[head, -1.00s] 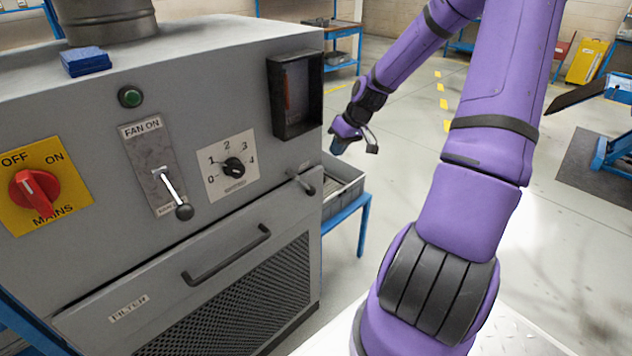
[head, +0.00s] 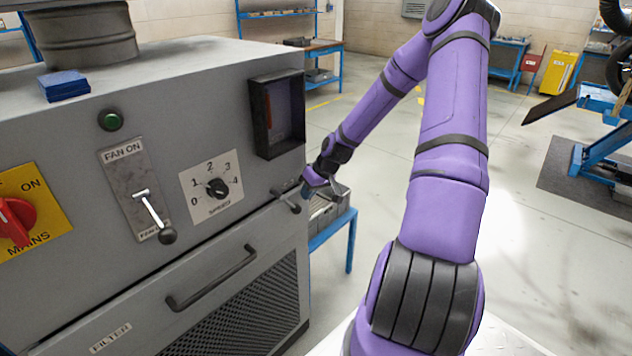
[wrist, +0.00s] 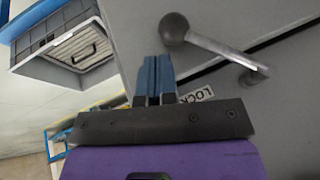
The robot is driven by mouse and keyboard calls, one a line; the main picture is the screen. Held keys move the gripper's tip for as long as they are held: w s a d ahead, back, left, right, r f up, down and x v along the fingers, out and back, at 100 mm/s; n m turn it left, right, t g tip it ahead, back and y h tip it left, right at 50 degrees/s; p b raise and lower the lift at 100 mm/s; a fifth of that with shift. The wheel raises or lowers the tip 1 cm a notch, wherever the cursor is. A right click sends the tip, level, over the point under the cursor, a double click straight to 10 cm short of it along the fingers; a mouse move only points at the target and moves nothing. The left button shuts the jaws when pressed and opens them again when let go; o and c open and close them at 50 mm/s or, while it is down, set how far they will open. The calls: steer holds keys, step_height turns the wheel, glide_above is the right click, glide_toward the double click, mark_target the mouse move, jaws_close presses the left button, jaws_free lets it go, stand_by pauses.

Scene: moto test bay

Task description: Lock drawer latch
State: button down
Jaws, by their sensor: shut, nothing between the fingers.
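The drawer latch (head: 287,201) is a small lever with a dark ball knob, at the upper right corner of the filter drawer (head: 130,318). In the wrist view the latch (wrist: 215,48) has a grey ball at its left end and a metal arm running down right to its pivot. A LOCK label (wrist: 198,95) shows below it, partly behind my gripper. My gripper (head: 307,192) is just right of the latch. In the wrist view its blue fingers (wrist: 155,62) are together and empty, just below left of the ball, with no clear contact.
The cabinet front carries a fan lever (head: 152,215), a speed dial (head: 217,187) and a red mains switch (head: 15,222). A drawer handle (head: 212,278) sticks out below. A grey crate (wrist: 75,45) on a blue stand is right of the cabinet. Open floor lies further right.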

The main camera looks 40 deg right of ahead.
mark_target(286, 201)
steer(key=shift+w+a+f, duration=0.1)
steer(key=shift+a+f, duration=0.3)
steer(key=shift+a, duration=0.25)
steer(key=shift+w+a+f, duration=0.1)
steer(key=shift+a+f, duration=0.25)
steer(key=shift+a, duration=0.25)
